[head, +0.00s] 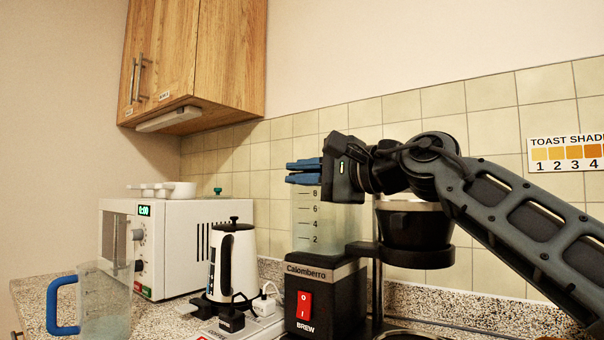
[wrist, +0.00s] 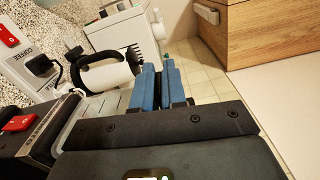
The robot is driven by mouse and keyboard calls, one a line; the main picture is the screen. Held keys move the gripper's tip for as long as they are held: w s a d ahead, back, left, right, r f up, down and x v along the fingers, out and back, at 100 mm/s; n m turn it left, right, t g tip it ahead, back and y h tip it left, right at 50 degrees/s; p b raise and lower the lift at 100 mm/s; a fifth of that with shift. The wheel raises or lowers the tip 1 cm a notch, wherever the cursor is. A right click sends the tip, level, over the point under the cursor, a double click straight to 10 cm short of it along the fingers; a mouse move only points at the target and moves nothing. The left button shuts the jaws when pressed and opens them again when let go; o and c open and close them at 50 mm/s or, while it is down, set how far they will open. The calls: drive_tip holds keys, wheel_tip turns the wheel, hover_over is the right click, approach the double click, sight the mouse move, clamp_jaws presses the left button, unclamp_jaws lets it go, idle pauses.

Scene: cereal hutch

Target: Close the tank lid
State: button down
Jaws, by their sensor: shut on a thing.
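The coffee maker (head: 320,295) stands on the counter, with its clear water tank (head: 318,225) marked 2 to 8 at the upper left. In the wrist view, part of the clear tank (wrist: 92,112) shows left of my fingers. My gripper (head: 303,172) is level with the top of the tank, its blue fingers pointing left and close together. The fingers also show in the wrist view (wrist: 158,85). They are shut on a thin thing at the tank's top, which I take to be the tank lid; it is mostly hidden by the fingers and gripper body.
A white kettle (head: 232,262) and a power strip (head: 250,325) are left of the coffee maker. A white toaster oven (head: 175,240) with white cups on top is behind. A clear jug (head: 105,300) is front left. A wooden cabinet (head: 200,60) hangs above.

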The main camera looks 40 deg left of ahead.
drive_tip(key=c, duration=1.3)
unclamp_jaws()
drive_tip(key=shift+f, duration=0.25)
drive_tip(key=shift+o, duration=0.2)
drive_tip(key=shift+r, duration=0.15)
drive_tip(key=shift+r, duration=0.35)
wheel_tip(320, 180, up, 3)
drive_tip(key=shift+f, duration=0.1)
drive_tip(key=d+r, duration=0.7)
drive_tip(key=d, duration=0.4)
drive_tip(key=shift+d+p, duration=0.35)
drive_tip(key=shift+d, duration=0.05)
drive_tip(key=shift+r, duration=0.1)
